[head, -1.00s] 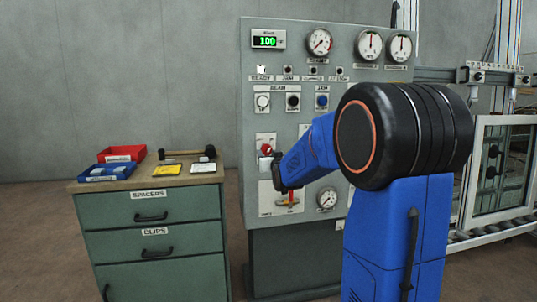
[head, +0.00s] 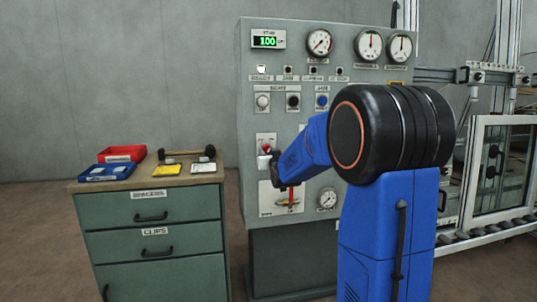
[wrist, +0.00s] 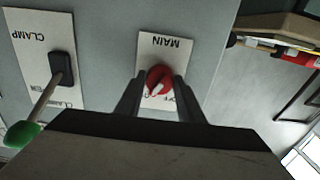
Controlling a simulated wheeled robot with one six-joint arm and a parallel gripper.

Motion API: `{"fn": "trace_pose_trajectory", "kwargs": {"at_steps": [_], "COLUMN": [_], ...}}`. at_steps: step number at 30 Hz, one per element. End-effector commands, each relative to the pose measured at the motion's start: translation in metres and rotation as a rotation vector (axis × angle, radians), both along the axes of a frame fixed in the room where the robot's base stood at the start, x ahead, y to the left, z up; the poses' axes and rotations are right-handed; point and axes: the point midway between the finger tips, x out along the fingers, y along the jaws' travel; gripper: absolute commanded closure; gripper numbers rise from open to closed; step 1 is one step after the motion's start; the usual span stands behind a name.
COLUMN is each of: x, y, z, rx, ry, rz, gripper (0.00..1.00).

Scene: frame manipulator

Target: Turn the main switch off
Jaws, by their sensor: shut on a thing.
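The main switch (wrist: 160,78) is a red round knob with a white pointer mark, on a white plate labelled MAIN (wrist: 168,45). The wrist view shows the plate upside down, with OFF lettering partly hidden beside the knob. The pointer lies at a slant. My gripper (wrist: 159,90) has one finger on each side of the knob and is shut on it. In the head view the red knob (head: 266,148) shows just above my gripper (head: 274,160), whose fingers are hard to make out there.
The CLAMP lever (wrist: 62,70) with a green tip stands beside the main plate. A lever on a red post (head: 290,198) sits below my wrist on the grey cabinet (head: 257,225). A drawer unit (head: 150,215) with trays stands left. A framed window (head: 500,165) stands right.

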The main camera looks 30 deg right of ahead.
Motion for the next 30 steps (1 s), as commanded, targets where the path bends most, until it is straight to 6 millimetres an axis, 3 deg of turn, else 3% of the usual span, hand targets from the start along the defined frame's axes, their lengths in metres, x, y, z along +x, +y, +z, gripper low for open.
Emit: {"fn": "trace_pose_trajectory", "kwargs": {"at_steps": [11, 30], "x": [-0.0004, -0.0007], "y": [-0.0006, -0.0016], "z": [-0.0001, 0.0005], "rx": [-0.175, -0.736], "ry": [0.050, 0.213], "rz": [0.000, 0.000], "gripper": [0.88, 0.88]}}
